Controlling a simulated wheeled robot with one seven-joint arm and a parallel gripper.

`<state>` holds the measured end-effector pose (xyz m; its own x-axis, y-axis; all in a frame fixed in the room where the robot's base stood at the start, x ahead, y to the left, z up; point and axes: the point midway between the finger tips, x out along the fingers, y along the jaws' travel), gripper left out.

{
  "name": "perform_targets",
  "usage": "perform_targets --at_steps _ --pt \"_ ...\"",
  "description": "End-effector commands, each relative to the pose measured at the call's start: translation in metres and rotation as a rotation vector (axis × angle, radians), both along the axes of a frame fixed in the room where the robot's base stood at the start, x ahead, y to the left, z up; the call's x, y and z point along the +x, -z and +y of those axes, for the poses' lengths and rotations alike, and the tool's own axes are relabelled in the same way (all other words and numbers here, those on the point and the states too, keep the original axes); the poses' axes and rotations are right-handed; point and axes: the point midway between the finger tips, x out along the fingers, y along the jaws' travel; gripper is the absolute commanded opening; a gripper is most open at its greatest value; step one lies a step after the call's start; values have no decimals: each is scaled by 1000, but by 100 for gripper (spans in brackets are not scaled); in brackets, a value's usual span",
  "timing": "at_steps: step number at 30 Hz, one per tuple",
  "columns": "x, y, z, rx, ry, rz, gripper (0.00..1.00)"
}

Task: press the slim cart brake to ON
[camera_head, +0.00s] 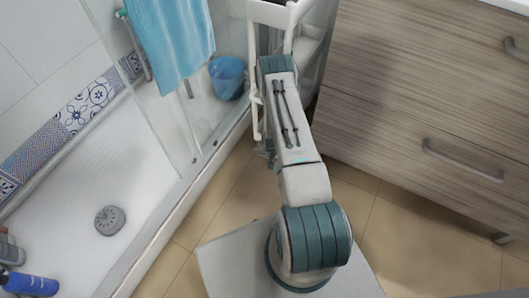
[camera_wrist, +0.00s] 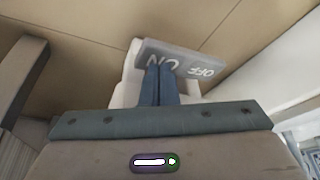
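The slim white cart (camera_head: 308,50) stands between the shower and the drawer cabinet in the head view, partly hidden by my arm. In the wrist view, the grey brake pedal (camera_wrist: 190,62) shows "ON" at left and "OFF" at right, both upside down. My gripper (camera_wrist: 158,70) has its two blue fingers together with nothing seen between them. The fingertips overlap the lower edge of the "ON" lettering; I cannot tell whether they touch it. A white part behind the fingers is partly covered.
The wood-grain drawer cabinet (camera_head: 420,80) stands close on the right. The shower tray (camera_head: 130,170) with its raised edge and glass panel is on the left. A blue towel (camera_head: 172,40) hangs there. Tan floor tiles (camera_head: 210,215) are bare between them.

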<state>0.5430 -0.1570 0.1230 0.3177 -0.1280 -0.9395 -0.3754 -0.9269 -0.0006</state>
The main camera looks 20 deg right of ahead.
Motion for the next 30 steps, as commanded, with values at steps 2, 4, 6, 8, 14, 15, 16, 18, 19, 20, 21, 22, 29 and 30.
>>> perform_targets --at_steps 2,4,6,8,14,15,16,18,19,20,21,22,29,30 --pt "0 2 1 1 0 0 0" --pt "0 3 1 1 -1 0 0" --pt "0 4 1 1 -1 0 0" --pt "0 5 1 1 -1 0 0" --pt "0 8 0 1 0 0 0" --pt "0 7 0 1 0 0 0" --pt "0 6 0 1 0 0 0" --pt "0 4 0 1 0 0 0" --pt "0 3 0 1 0 0 0" --pt "0 1 0 0 0 -1 0" --pt "1 -2 0 0 0 -1 0" --pt "1 -5 0 0 0 -1 0" --pt "0 -23 0 0 0 0 0" --pt "0 -27 0 0 0 0 0"
